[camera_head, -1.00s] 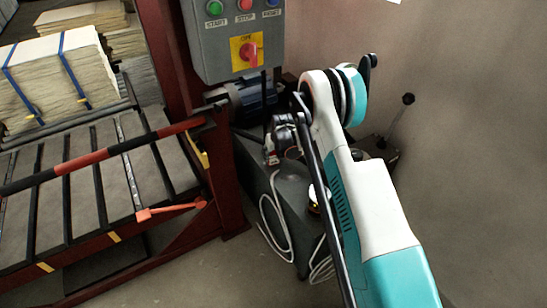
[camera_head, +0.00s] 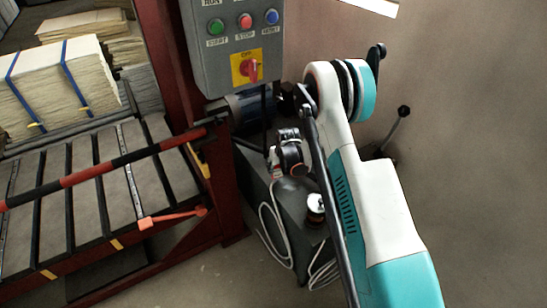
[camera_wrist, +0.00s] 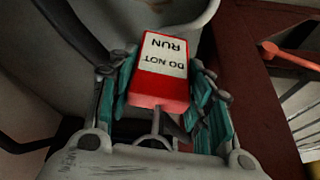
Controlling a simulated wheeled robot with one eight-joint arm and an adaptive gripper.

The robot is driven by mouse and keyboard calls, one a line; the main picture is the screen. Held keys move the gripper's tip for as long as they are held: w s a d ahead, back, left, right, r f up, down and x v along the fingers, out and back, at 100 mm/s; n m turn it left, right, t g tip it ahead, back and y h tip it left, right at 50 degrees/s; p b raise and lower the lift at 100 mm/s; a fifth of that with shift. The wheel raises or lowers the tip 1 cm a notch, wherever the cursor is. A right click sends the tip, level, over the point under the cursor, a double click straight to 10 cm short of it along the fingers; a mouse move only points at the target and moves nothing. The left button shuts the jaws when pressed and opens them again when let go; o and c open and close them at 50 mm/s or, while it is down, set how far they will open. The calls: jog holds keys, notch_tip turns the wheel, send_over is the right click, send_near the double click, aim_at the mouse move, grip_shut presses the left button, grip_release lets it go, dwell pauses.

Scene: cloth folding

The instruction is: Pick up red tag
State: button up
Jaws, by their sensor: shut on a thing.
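The red tag (camera_wrist: 160,88) is a red block with a white label reading "DO NOT RUN", upside down in the wrist view. It sits between the teal fingers of my gripper (camera_wrist: 165,90), which is shut on it. The tag's far end points toward the top of the wrist view. In the head view my white and teal arm shows at right. I cannot make out my gripper or the tag there.
A grey control box (camera_head: 232,45) with coloured buttons and a red switch (camera_head: 249,68) hangs at top centre. A dark red machine frame (camera_head: 225,170) with a slatted bed is at left. A grey power unit (camera_head: 285,205) with cables stands below. Bare wall lies right.

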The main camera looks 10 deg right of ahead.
jog(key=s, duration=0.6)
jog(key=s+d, duration=0.1)
jog(key=s, duration=0.3)
jog(key=shift+f, duration=0.15)
jog(key=shift+s+d+b, duration=0.1)
jog(key=shift+s+b, duration=0.45)
jog(key=shift+s, duration=0.1)
jog(key=shift+s+b, duration=0.3)
jog(key=shift+s, duration=0.1)
jog(key=shift+r, duration=0.2)
